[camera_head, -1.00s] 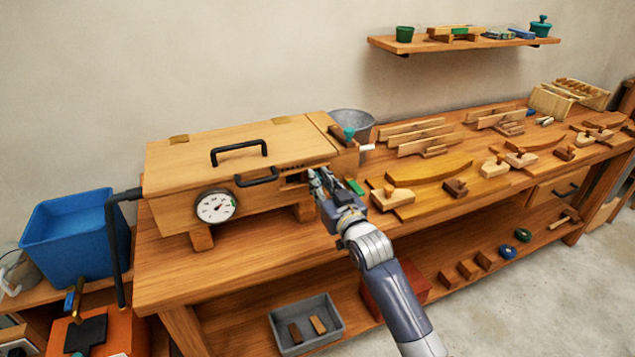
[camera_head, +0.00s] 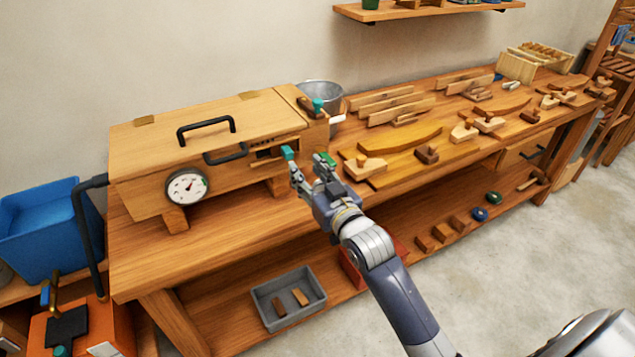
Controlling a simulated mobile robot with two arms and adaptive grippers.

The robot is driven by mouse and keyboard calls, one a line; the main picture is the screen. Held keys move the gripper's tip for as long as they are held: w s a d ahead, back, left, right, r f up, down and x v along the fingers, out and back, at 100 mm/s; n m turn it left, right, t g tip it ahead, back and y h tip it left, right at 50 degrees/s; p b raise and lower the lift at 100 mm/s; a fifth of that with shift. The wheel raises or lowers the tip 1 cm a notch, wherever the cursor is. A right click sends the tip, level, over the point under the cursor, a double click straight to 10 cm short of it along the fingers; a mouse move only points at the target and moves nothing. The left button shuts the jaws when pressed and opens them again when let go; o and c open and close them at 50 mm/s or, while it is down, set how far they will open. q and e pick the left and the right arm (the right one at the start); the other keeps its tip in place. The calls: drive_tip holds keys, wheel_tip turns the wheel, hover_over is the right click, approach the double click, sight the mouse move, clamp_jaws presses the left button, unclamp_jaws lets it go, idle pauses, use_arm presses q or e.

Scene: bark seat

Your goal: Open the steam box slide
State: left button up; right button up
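The steam box (camera_head: 145,155) is a long light-wood box at the left of the bench, with a round dial gauge (camera_head: 186,187) and a black front handle (camera_head: 225,155). Right of that handle, a small dark slot (camera_head: 270,153) shows in the front face; I cannot tell how far its slide is open. My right gripper (camera_head: 307,157) is in front of the box's right end, with fingers apart, teal and green tips showing, and nothing visible between them. It appears clear of the box. My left gripper is not in view.
The workbench (camera_head: 150,262) carries curved wood strips (camera_head: 400,140) and wooden blocks right of the gripper. A metal bucket (camera_head: 322,95) stands behind the box. A grey tray (camera_head: 262,298) sits on the lower shelf. A blue bin (camera_head: 40,230) stands at the left.

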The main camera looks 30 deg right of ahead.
drive_tip(key=shift+s+d, duration=0.1)
drive_tip(key=shift+s, duration=2.1)
